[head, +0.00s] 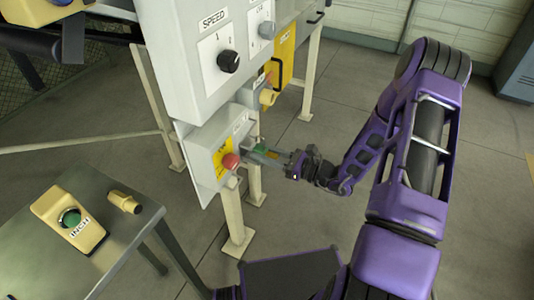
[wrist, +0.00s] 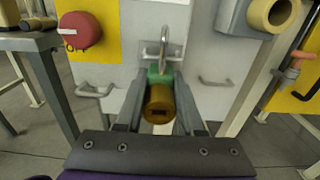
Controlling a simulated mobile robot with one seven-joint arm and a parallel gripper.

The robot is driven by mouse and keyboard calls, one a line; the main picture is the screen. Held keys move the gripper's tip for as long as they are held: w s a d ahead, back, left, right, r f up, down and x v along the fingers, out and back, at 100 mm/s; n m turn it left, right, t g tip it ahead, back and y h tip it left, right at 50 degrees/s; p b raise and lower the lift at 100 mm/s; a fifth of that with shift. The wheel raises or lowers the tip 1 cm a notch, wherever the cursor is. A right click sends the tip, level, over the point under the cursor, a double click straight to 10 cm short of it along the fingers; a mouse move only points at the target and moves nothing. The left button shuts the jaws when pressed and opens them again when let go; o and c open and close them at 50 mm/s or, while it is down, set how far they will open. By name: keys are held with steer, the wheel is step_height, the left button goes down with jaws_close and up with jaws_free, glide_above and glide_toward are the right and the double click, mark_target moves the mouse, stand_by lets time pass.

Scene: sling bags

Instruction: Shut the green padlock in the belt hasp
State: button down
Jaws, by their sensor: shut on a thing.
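The green padlock (wrist: 160,76) is between the two fingers of my gripper (wrist: 158,112) in the wrist view. Its brass-coloured round end (wrist: 158,104) faces the camera. Its grey shackle (wrist: 164,42) stands upward at the hasp (wrist: 151,51) on the grey panel. I cannot tell whether the shackle passes through the hasp or whether it is latched. In the head view, my gripper (head: 278,157) reaches left to the box, with the green padlock (head: 261,148) at its tips, small and partly hidden.
Grey handles (wrist: 94,91) stick out on both sides. A beige knob (wrist: 272,13) is at upper right. In the head view, a table (head: 35,250) holds a yellow INCH box (head: 62,208).

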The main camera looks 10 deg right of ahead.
mark_target(276, 158)
steer(key=shift+x, duration=0.95)
steer(key=shift+f, duration=0.1)
stand_by(0.4)
jaws_free()
stand_by(0.3)
steer(key=shift+d, duration=0.1)
steer(key=shift+v, duration=3.45)
